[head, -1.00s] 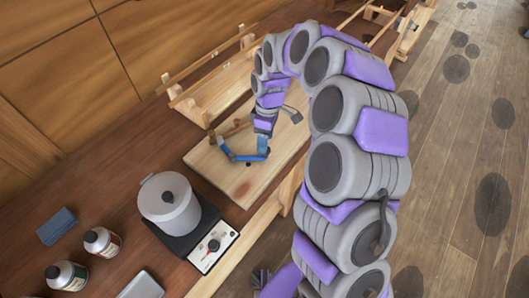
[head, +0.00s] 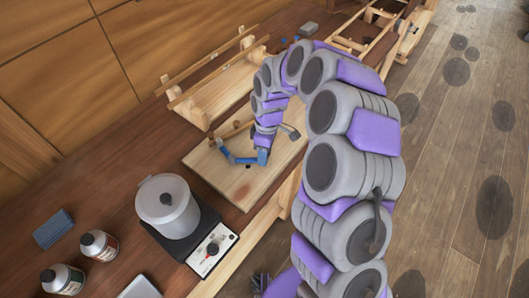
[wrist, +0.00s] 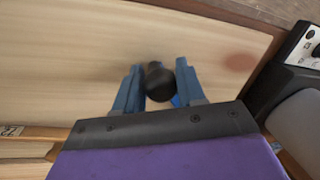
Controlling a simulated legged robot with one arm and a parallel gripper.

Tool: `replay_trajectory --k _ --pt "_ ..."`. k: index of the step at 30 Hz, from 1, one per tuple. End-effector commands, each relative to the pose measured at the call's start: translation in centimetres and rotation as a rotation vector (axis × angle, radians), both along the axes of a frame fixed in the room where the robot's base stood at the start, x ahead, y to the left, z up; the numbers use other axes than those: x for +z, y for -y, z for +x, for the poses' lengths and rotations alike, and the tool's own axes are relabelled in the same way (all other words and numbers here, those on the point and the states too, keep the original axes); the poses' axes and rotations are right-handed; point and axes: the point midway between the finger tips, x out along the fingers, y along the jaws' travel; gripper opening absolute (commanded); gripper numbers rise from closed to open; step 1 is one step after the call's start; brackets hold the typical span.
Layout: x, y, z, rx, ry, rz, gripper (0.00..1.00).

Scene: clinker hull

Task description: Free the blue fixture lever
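A pale wooden board (head: 206,164) lies on the bench with a thin blue bar (head: 240,159) on it, bent at its left end, which I take to be the lever. My gripper (head: 262,157) is low over the board at the bar's right end. In the wrist view, the two blue fingers of my gripper (wrist: 158,92) are apart, with a round black knob (wrist: 161,86) between them. Contact with the fingers is unclear.
A white pot (head: 167,204) on a dark hotplate (head: 211,248) stands near the board's front left. Bottles (head: 99,245) and a blue block (head: 53,228) are farther left. A wooden rack (head: 204,80) stands behind the board.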

Motion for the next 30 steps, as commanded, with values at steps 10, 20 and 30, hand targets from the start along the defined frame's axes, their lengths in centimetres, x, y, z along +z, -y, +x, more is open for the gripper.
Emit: replay_trajectory --k 10,20,30 --pt "0.0 0.0 0.1 0.0 0.002 0.0 0.04" --pt "0.0 0.0 0.1 -0.001 0.003 0.0 0.0" --pt "0.0 -1.0 -0.5 -0.019 0.002 0.0 0.0"
